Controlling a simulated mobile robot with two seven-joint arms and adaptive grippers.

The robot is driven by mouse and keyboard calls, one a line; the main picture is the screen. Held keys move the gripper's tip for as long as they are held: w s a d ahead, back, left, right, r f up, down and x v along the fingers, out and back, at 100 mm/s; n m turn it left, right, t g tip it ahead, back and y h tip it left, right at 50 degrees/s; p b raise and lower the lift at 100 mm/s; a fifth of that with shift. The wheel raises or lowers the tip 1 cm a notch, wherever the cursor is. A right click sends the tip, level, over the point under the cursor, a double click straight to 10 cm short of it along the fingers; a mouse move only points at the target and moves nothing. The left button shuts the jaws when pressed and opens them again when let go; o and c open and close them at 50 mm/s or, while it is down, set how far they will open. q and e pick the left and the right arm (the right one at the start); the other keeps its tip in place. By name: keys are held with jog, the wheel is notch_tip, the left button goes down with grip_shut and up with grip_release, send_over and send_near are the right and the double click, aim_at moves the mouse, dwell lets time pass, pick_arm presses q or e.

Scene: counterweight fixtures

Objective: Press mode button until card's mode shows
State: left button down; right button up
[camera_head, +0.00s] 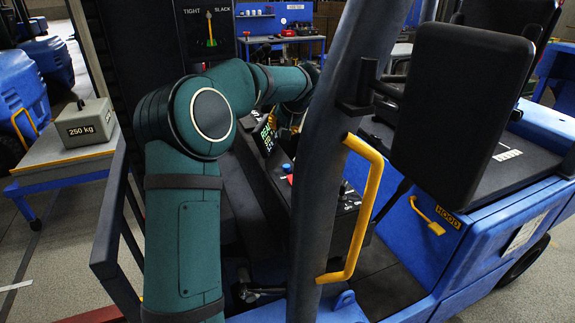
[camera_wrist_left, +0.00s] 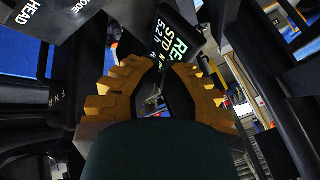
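A small dark display (camera_head: 264,136) with green and white characters stands on the forklift's console. My right gripper is out of view.
A dark post (camera_head: 322,160) with a yellow grab handle (camera_head: 366,205) stands before the console. A black seat back (camera_head: 463,105) is on the right. A red button (camera_head: 291,180) is by the blue one. A 250 kg weight (camera_head: 86,124) rests on a stand at left.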

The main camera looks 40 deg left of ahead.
pick_arm(q)
jog(key=b, duration=0.6)
send_over(287, 169)
jog(key=a, duration=0.2)
jog(key=f, duration=0.7)
jog(key=shift+w+a+f, duration=0.2)
jog(key=shift+w+f, duration=0.1)
jog(key=shift+f, duration=0.1)
jog(key=shift+f+b, duration=0.35)
jog(key=shift+f, duration=0.2)
jog(key=c, duration=1.7)
grip_release()
grip_shut()
